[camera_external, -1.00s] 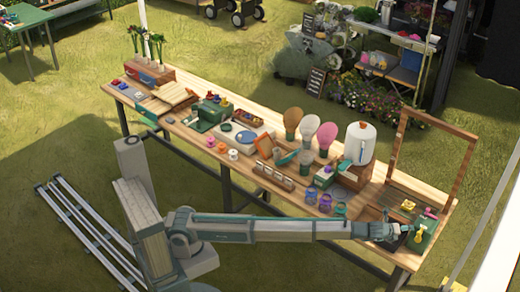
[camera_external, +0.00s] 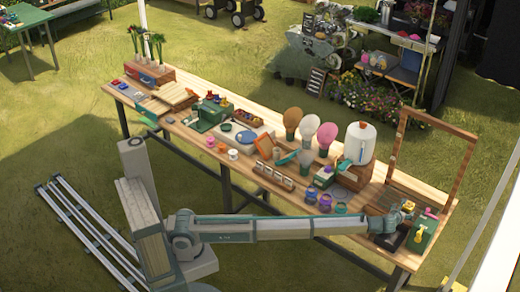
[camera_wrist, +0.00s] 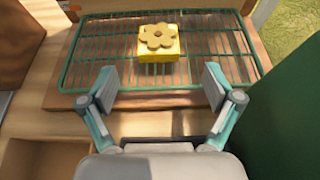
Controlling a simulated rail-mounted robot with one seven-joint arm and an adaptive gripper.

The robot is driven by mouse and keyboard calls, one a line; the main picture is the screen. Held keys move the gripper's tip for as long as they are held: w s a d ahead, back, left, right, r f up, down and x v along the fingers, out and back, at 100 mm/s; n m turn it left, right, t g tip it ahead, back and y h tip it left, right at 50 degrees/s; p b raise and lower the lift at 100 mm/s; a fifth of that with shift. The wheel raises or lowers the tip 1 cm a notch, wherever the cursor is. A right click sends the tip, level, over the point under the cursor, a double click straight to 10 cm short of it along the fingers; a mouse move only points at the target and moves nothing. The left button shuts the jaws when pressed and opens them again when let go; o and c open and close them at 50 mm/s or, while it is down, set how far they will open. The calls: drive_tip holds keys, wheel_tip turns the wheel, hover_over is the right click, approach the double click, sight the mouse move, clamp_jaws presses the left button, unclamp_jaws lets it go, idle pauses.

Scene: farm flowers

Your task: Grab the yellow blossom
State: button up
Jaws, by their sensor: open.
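The yellow blossom (camera_wrist: 157,37) is a flower-shaped piece on top of a yellow block. It sits on a green wire rack (camera_wrist: 90,58) over a wooden board, upper centre in the wrist view. In the external view the blossom (camera_external: 408,205) shows small at the table's right end, right by my gripper. My gripper (camera_wrist: 160,88) is open and empty. Its two fingers stand left and right of the blossom's line, on the near side of it, with a gap between the fingertips and the block.
A dark green box (camera_external: 424,236) with a pink item on top stands close on the right; a green surface fills the wrist view's right side. A wooden tray (camera_wrist: 40,150) lies at lower left. A tall wooden frame (camera_external: 460,180) rises behind.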

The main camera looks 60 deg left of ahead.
sight(407, 206)
drive_tip(key=p+x, duration=0.1)
drive_tip(key=x, duration=0.6)
drive_tip(key=shift+w+a, duration=0.2)
drive_tip(key=shift+a, duration=0.05)
drive_tip(key=c, duration=1.2)
drive_tip(key=shift+r, duration=0.1)
